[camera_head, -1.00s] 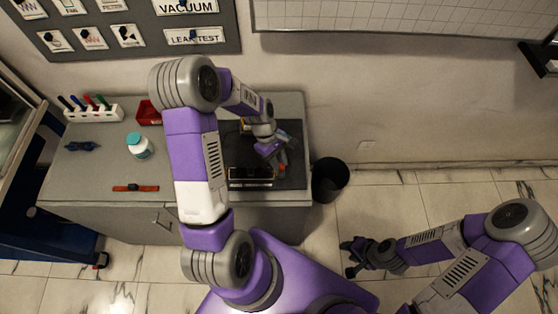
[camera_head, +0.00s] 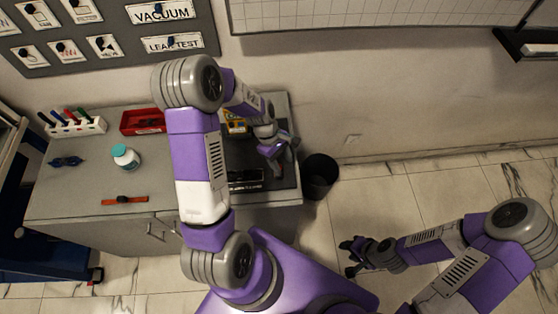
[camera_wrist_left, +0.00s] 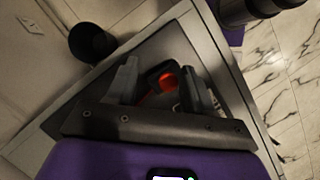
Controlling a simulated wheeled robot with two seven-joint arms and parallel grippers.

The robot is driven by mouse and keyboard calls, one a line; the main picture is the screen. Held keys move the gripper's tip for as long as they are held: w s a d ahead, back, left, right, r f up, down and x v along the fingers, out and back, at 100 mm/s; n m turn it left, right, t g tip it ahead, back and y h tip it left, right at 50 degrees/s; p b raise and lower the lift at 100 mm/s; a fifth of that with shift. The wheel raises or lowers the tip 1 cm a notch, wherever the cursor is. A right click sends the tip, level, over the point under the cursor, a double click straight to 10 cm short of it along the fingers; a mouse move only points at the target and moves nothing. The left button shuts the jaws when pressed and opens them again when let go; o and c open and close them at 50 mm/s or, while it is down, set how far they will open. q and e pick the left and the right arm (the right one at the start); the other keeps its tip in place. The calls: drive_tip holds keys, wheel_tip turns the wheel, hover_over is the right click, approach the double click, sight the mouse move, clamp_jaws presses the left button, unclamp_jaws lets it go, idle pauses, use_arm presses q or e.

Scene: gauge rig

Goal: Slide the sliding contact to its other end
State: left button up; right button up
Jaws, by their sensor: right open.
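In the left wrist view, a red round knob (camera_wrist_left: 167,81) on a dark part shows between my left gripper's fingers. A red strip runs down beside it. I cannot tell for sure that this is the sliding contact. My left gripper (camera_wrist_left: 162,88) is open, its two grey fingers apart on either side of the knob; no grip on it shows. In the head view, my left gripper (camera_head: 278,164) hangs over the right part of the dark board (camera_head: 278,187), and my forearm hides part of the rig. My right gripper (camera_head: 350,258) is open and empty over the floor.
The grey bench (camera_head: 80,185) also holds a pen rack (camera_head: 76,127), a red bin (camera_head: 142,122), a white bottle (camera_head: 126,158), dark goggles (camera_head: 66,161) and an orange-red strap-like thing (camera_head: 125,199). A black waste bin (camera_head: 319,176) stands right of the bench.

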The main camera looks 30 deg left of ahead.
use_arm(q)
drive_tip(key=shift+s+a, duration=0.15)
drive_tip(key=shift+a, duration=0.1)
drive_tip(key=p+v, duration=0.1)
drive_tip(key=v, duration=0.6)
drive_tip(key=shift+r, duration=0.35)
